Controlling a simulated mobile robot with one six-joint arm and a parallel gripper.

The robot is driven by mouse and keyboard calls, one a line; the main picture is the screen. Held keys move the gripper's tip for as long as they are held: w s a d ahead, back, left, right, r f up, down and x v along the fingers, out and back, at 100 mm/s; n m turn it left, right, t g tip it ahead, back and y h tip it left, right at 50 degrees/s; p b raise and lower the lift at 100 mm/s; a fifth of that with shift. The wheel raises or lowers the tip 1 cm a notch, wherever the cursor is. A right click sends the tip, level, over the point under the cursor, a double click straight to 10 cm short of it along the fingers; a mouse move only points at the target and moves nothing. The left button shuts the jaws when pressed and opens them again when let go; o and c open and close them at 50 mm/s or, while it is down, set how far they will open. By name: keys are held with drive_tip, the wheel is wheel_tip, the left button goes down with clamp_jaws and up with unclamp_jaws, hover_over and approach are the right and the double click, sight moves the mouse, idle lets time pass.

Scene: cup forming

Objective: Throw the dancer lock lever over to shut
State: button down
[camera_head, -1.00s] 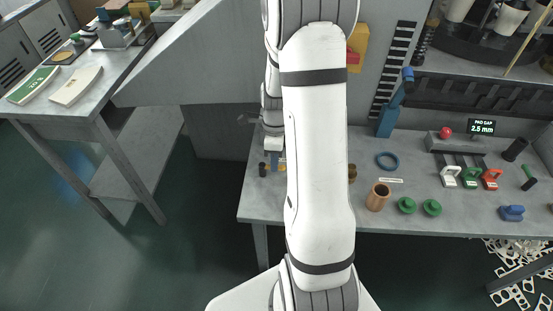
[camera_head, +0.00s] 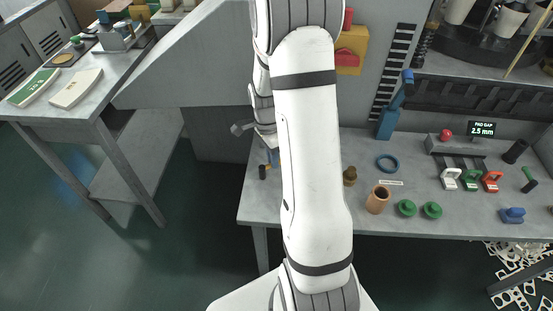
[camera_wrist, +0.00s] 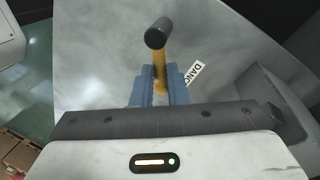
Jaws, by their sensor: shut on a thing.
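The dancer lock lever (camera_wrist: 161,62) is a yellow shaft with a black knob, and it shows in the wrist view between my fingers. My gripper (camera_wrist: 160,85) has blue fingers shut on the yellow shaft below the knob. The knob points up toward the camera. A white label (camera_wrist: 194,73) reading "DANC", partly hidden by my right finger, lies on the grey surface beside the lever. In the head view the lever's dark knob (camera_head: 262,172) shows at the left end of the bench, beside my blue fingers (camera_head: 272,158). My arm hides much of that area.
The grey bench (camera_head: 330,215) holds a brass piece (camera_head: 349,176), a copper cup (camera_head: 378,200), a blue ring (camera_head: 387,162) and green round parts (camera_head: 407,208) to the right. A sloped grey panel (camera_head: 215,60) stands behind. A side table (camera_head: 85,100) is at the left.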

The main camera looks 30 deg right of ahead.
drive_tip(key=n, duration=0.2)
drive_tip(key=w+n, duration=0.1)
drive_tip(key=a+n+h+b, duration=0.1)
drive_tip(key=n, duration=0.1)
drive_tip(key=shift+w+f+n, duration=0.1)
drive_tip(key=shift+w+n, duration=0.1)
drive_tip(key=shift+n, duration=0.1)
drive_tip(key=n, duration=0.3)
drive_tip(key=w+a+n+b, duration=0.1)
drive_tip(key=n, duration=0.1)
drive_tip(key=shift+a+n+t+h, duration=0.1)
drive_tip(key=shift+n+t+h, duration=0.2)
drive_tip(key=shift+h, duration=0.1)
drive_tip(key=c, duration=1.4)
unclamp_jaws()
drive_tip(key=shift+w, duration=0.1)
drive_tip(key=shift+c, duration=0.2)
drive_tip(key=shift+w+r, duration=0.1)
drive_tip(key=shift+r, duration=0.25)
drive_tip(key=s+v, duration=0.1)
drive_tip(key=v, duration=0.6)
drive_tip(key=shift+w, duration=0.35)
drive_tip(key=shift+a+r, duration=0.1)
drive_tip(key=shift+r, duration=0.05)
